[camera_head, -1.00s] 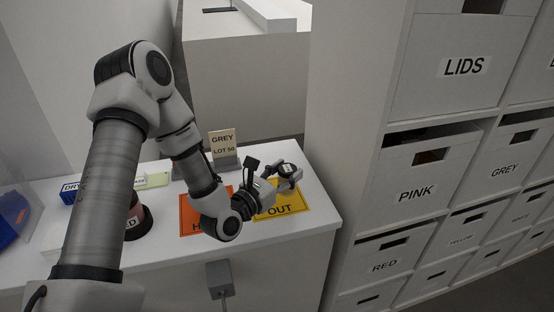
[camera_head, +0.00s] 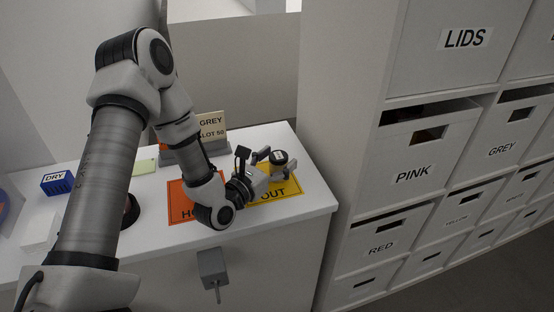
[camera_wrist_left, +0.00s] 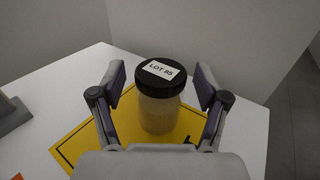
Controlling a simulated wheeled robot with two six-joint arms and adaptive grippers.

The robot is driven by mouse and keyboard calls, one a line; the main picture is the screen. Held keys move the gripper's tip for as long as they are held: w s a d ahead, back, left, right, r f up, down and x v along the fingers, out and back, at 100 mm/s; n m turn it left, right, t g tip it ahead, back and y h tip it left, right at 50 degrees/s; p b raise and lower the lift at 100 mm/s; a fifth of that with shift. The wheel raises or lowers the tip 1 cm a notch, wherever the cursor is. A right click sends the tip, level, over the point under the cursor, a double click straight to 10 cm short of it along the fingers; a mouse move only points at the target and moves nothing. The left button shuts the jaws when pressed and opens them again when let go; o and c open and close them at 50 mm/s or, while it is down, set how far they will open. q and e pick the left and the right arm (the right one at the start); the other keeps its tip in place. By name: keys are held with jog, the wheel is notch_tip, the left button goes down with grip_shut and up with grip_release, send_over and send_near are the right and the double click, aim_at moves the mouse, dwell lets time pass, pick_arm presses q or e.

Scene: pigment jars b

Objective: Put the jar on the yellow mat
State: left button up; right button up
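The jar (camera_head: 279,157) has a black lid with a white "LOT" label and a pale beige body. In the left wrist view the jar (camera_wrist_left: 160,108) stands upright on the yellow mat (camera_wrist_left: 83,146). In the head view the yellow mat (camera_head: 288,189) reads "OUT" and lies near the counter's right end. My left gripper (camera_head: 277,163) is at the jar, with one finger on each side. In the left wrist view the gripper (camera_wrist_left: 160,88) is open, with gaps between both fingers and the jar. My right gripper is not in view.
An orange mat (camera_head: 180,205) lies left of the yellow one, partly under my arm. A "GREY LOT 50" sign (camera_head: 211,126) stands behind it. A blue "DRY" block (camera_head: 57,183) is at left. A dark jar (camera_head: 131,210) is mostly hidden by my arm. Labelled bins (camera_head: 410,172) stand at right.

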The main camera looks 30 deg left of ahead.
aim_at(272, 162)
pick_arm(q)
jog(key=shift+s+r, duration=0.1)
jog(key=shift+r+p, duration=0.25)
jog(key=shift+p, duration=0.1)
jog(key=s, duration=0.4)
jog(key=s+a+b, duration=0.1)
jog(key=s, duration=0.2)
jog(key=shift+f, duration=0.2)
jog(key=s+p, duration=0.2)
jog(key=s, duration=0.1)
jog(key=s+p, duration=0.1)
jog(key=shift+s+a+r+p, duration=0.15)
jog(key=shift+r+p, duration=0.15)
jog(key=shift+p, duration=0.05)
jog(key=shift+s+f, duration=0.1)
jog(key=shift+s, duration=0.1)
jog(key=shift+s+f, duration=0.1)
jog(key=shift+f, duration=0.05)
